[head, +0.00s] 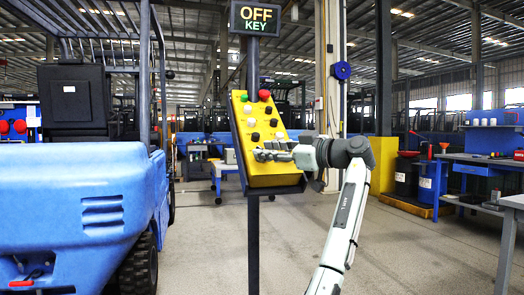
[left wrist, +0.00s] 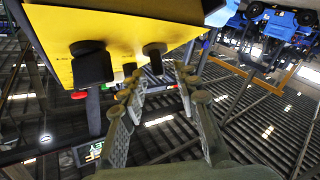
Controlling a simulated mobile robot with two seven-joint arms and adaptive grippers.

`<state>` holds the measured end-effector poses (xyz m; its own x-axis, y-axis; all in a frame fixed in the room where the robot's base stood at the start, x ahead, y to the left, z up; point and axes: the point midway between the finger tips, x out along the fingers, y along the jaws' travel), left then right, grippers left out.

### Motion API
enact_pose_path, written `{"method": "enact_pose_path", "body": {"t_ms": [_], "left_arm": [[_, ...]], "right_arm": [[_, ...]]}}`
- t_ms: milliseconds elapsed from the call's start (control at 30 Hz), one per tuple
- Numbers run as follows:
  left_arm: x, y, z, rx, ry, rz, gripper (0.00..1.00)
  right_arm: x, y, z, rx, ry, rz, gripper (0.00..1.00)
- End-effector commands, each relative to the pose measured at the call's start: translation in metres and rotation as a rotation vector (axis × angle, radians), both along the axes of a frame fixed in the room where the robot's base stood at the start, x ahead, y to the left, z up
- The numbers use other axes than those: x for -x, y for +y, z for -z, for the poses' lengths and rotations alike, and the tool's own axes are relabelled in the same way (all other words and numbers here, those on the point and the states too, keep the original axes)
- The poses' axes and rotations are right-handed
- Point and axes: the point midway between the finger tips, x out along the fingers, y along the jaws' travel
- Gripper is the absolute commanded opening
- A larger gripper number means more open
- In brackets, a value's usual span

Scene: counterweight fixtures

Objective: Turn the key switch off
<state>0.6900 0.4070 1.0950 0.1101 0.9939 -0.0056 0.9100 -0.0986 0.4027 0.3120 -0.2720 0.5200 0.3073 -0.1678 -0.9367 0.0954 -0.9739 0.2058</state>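A yellow control panel (head: 275,180) stands tilted on a dark post, with a green button (head: 244,98), a red button (head: 264,95), and several white and black knobs. A sign (head: 255,18) above reads "OFF KEY". I cannot tell which control is the key switch. My left gripper (head: 262,153) is in front of the lower part of the panel and covers some of it. In the left wrist view its fingers (left wrist: 157,92) are apart with nothing between them. A black knob (left wrist: 154,56) is just beyond the fingertips, and a larger black knob (left wrist: 91,62) is to the left. My right gripper is not in view.
A blue forklift (head: 75,190) fills the left side. A blue workbench (head: 480,165) stands at the right, near a yellow column base (head: 384,165). A blue cart (head: 226,170) is behind the panel. The floor around the post is clear.

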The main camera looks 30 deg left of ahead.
Motion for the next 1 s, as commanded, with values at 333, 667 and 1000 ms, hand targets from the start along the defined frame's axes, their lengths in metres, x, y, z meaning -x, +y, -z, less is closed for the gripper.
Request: {"method": "enact_pose_path", "body": {"t_ms": [333, 667, 1000], "left_arm": [[0.008, -0.073, 0.0, 0.0, 0.0, 0.002, 0.31], [0.011, -0.096, 0.0, 0.0, 0.0, 0.0, 0.31], [0.011, -0.095, 0.0, 0.0, 0.0, 0.0, 0.31]], "right_arm": [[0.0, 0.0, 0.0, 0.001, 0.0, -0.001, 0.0], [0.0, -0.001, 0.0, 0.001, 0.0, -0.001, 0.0], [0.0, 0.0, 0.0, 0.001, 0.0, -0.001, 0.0]]}}
